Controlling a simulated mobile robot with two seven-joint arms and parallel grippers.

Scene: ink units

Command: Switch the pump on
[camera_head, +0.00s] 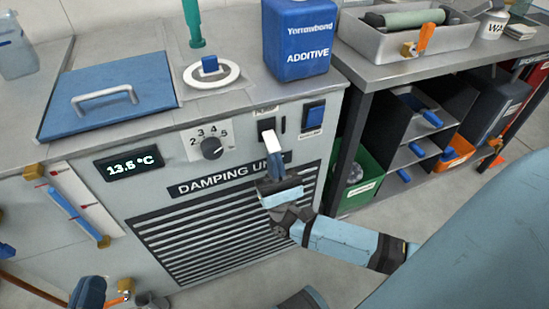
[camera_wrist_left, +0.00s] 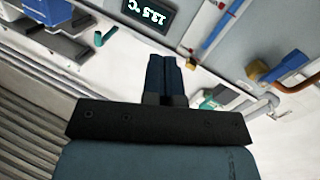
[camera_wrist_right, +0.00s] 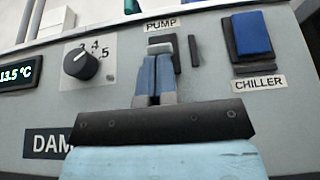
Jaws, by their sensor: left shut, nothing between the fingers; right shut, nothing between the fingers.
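The pump switch (camera_head: 266,125) is on the front of the grey damping unit, under a small label. In the right wrist view the pump switch (camera_wrist_right: 162,41) shows dark below the PUMP label (camera_wrist_right: 161,24), partly hidden by my fingers. My right gripper (camera_head: 270,140) is shut and empty, its fingertips in front of the switch's lower part. It also shows in the right wrist view (camera_wrist_right: 155,60). I cannot tell whether the tips touch the switch or which way it is set. My left gripper (camera_wrist_left: 164,60) is shut and empty, low at the left in the head view (camera_head: 90,288).
The blue CHILLER switch (camera_wrist_right: 251,33) is just right of the pump switch. A dial (camera_head: 211,148) and a 13.5 °C display (camera_head: 134,164) are to the left. A blue ADDITIVE container (camera_head: 297,40) stands above on the worktop. A shelf bench (camera_head: 375,60) is at the right.

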